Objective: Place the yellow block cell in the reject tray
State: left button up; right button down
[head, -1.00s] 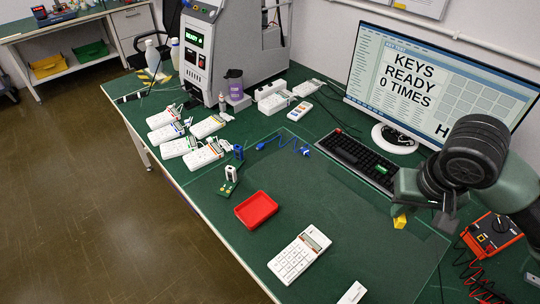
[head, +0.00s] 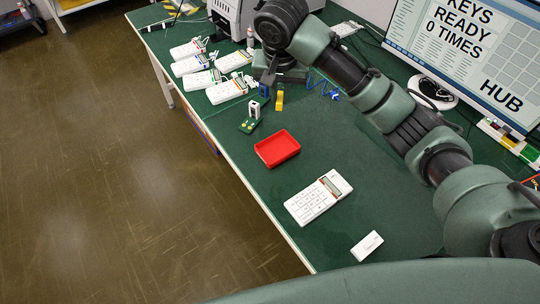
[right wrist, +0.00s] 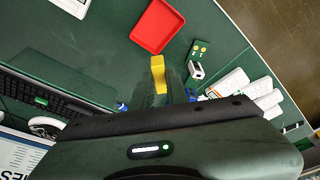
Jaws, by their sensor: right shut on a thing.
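The yellow block cell (head: 280,102) hangs from my right gripper (head: 279,88), which is shut on it above the far part of the bench. In the right wrist view the yellow block (right wrist: 158,70) sticks out from the jaws, whose tips are partly hidden. The red reject tray (head: 277,149) lies empty on the green mat, nearer than the block in the head view. The tray also shows in the right wrist view (right wrist: 157,27), beyond the block and apart from it. My left gripper is not in view.
A small green board (head: 249,124) with a white part and a blue piece (head: 264,90) stand left of the block. Several white keypads (head: 226,91) lie further left. A calculator-like keypad (head: 318,198) and a white piece (head: 367,245) lie in front of the tray.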

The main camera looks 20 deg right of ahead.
jog(key=shift+m, duration=0.3)
jog(key=s+x, duration=0.1)
jog(key=x, duration=0.4)
jog(key=s+a+x, duration=0.1)
jog(key=x, duration=0.4)
jog(key=s+f+p+x, duration=0.1)
jog(key=x, duration=0.4)
jog(key=shift+a+f, duration=0.15)
jog(key=shift+a, duration=0.1)
jog(key=shift+f, duration=2.5)
jog(key=shift+f, duration=0.15)
jog(key=c, duration=1.4)
grip_release()
jog(key=v, duration=1.2)
jog(key=shift+a, duration=0.1)
